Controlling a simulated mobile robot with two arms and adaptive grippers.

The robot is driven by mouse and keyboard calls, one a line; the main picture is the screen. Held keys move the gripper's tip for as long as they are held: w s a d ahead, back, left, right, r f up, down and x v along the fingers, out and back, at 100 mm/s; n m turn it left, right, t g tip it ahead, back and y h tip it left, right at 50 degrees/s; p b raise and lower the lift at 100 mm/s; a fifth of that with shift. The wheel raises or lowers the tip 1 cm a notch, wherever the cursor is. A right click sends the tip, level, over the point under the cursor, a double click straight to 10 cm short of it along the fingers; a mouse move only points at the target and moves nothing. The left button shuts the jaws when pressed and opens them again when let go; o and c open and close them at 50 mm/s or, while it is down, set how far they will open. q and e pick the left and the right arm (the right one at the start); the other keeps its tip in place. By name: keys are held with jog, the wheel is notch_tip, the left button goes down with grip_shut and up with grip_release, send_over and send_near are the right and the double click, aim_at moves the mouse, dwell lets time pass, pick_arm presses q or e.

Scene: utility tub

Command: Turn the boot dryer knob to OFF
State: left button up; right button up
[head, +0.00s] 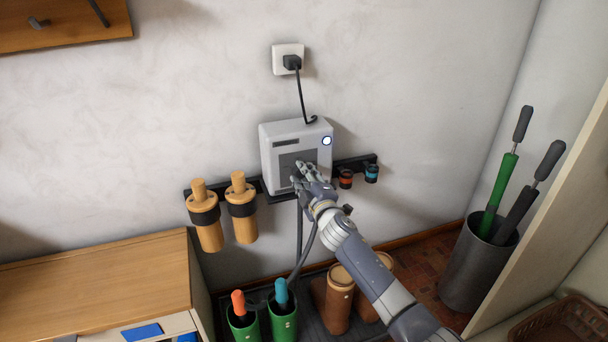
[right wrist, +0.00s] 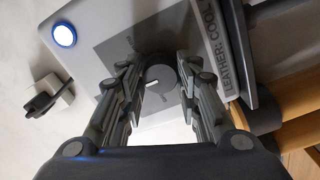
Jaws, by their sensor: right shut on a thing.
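The boot dryer (head: 272,135) is a white box on the wall, with a grey front panel and a lit round light ringed in blue (head: 326,141). In the right wrist view, its dark round knob (right wrist: 160,82) sits on the grey panel (right wrist: 115,48) and has a short white pointer mark. In the head view the hand hides the knob. My left gripper is not in view.
A black plug sits in the wall socket (head: 282,52) above. Wooden boot-shaped pieces (head: 208,228) hang left of the dryer. Green boots (head: 283,322) and brown boots (head: 338,302) stand below. A metal bin (head: 476,268) stands right, a wooden cabinet (head: 95,280) left.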

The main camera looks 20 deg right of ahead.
pick_arm(q)
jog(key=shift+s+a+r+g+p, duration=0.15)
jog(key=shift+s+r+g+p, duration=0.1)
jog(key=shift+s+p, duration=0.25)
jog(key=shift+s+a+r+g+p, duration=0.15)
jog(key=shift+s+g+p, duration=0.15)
jog(key=shift+p, duration=0.4)
pick_arm(e)
jog(key=n, duration=1.4)
jog(key=o, duration=1.1)
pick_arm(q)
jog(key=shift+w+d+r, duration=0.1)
pick_arm(e)
jog(key=shift+s+r, duration=0.1)
jog(key=s, duration=1.2)
jog(key=shift+d, duration=0.2)
